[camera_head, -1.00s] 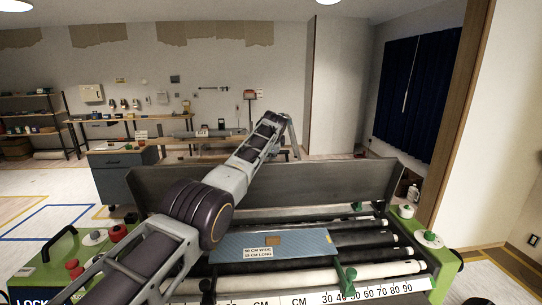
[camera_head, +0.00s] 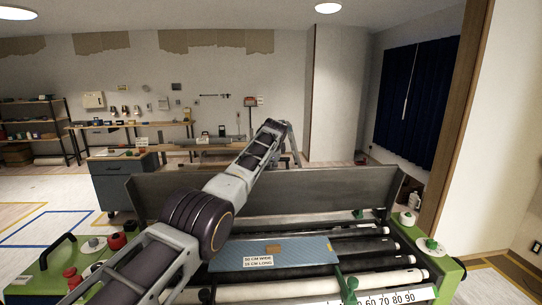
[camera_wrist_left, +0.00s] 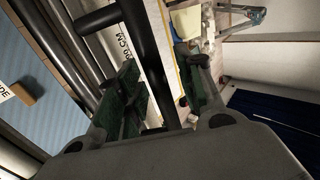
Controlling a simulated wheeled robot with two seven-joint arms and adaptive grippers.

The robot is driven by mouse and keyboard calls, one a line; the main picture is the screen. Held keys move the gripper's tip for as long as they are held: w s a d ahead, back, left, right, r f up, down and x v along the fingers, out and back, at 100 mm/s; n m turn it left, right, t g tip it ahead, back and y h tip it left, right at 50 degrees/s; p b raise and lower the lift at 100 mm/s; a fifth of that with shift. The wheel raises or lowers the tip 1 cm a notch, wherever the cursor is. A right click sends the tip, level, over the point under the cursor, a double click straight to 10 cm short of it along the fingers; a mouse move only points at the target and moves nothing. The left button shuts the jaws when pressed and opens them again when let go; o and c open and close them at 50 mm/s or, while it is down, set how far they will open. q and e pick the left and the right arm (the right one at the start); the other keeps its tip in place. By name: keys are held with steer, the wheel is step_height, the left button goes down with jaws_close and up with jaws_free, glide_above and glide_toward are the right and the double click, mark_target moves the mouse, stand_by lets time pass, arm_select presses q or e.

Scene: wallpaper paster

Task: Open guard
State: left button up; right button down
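The guard (camera_head: 330,188) is a long grey metal plate that stands tilted up along the back of the pasting machine, behind its rollers. My left arm reaches over the machine from the lower left. My left gripper (camera_head: 297,157) is at the guard's top edge, near its middle, partly hidden behind the arm. In the left wrist view the dark, green-padded fingers (camera_wrist_left: 160,65) are apart. A long dark bar runs between them, probably the guard's edge seen end-on. I cannot tell whether the fingers touch it. My right gripper is not in view.
A blue labelled sheet (camera_head: 300,253) lies over the rollers (camera_head: 372,262). A white ruler (camera_head: 400,296) runs along the front. The green side housings (camera_head: 30,280) carry red and green knobs. A grey cabinet (camera_head: 118,182) stands behind at left. Open floor lies farther left.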

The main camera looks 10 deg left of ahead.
arm_select(q)
steer(key=shift+s+r, duration=0.25)
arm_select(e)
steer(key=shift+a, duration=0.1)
arm_select(q)
steer(key=v, duration=1.1)
stand_by(1.0)
steer(key=shift+s+d+r, duration=0.1)
steer(key=shift+r, duration=0.15)
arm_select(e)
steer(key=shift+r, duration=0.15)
